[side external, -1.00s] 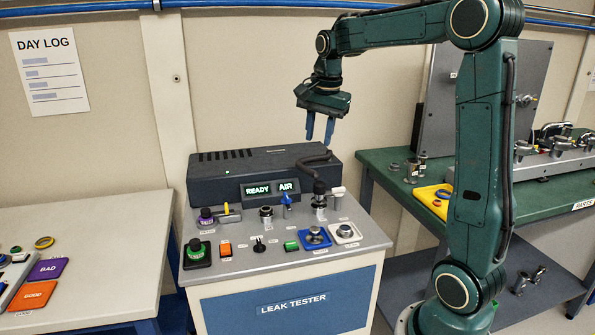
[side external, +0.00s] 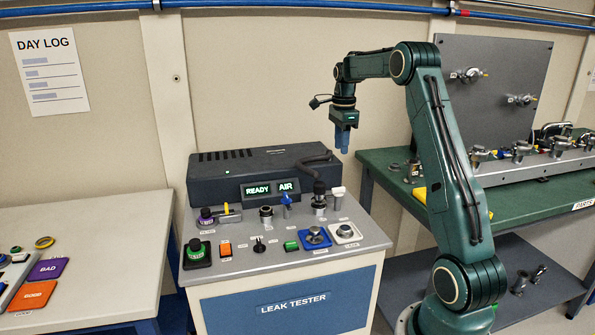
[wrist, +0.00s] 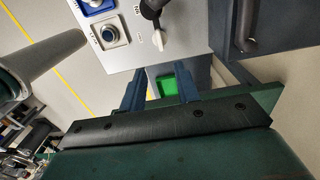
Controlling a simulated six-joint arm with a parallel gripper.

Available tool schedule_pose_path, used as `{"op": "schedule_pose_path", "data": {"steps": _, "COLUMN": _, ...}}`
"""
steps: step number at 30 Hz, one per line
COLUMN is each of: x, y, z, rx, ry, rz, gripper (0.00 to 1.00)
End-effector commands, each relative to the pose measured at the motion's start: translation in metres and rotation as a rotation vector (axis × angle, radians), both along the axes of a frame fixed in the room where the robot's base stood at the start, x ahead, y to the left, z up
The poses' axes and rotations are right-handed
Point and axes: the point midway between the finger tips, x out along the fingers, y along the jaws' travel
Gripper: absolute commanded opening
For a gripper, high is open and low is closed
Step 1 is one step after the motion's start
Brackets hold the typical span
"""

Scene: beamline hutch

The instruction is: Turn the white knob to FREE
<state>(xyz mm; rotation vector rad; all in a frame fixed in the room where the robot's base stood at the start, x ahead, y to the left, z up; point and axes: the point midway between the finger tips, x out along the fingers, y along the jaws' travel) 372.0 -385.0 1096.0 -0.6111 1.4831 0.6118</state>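The white knob (side external: 338,192) stands at the back right of the leak tester's sloped panel (side external: 290,262), right of a black-topped fitting (side external: 319,197). In the wrist view a white knob-like piece (wrist: 158,40) shows near the panel's edge, beside a black handle. Its label is too small to read, so I cannot tell its setting. My gripper (side external: 342,148) hangs fingers down above the white knob, clear of it. In the wrist view my gripper (wrist: 162,90) has its two blue fingers apart, with nothing between them.
A dark display box (side external: 262,176) reading READY and AIR stands behind the panel, with a black hose (side external: 315,160) at its right. A blue button (side external: 315,236) and a white-framed button (side external: 345,232) sit in front. A green bench (side external: 390,178) stands to the right.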

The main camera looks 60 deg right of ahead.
Motion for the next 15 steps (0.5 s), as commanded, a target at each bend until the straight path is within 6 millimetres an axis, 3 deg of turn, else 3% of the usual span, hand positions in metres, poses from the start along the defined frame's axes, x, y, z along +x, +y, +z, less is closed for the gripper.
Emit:
{"op": "schedule_pose_path", "data": {"steps": 8, "x": 0.000, "y": 0.000, "z": -0.011, "rx": 0.001, "ry": 0.001, "rz": 0.002, "gripper": 0.32}}
{"op": "schedule_pose_path", "data": {"steps": 15, "x": 0.000, "y": 0.001, "z": -0.038, "rx": 0.002, "ry": 0.002, "rz": 0.003, "gripper": 0.32}}
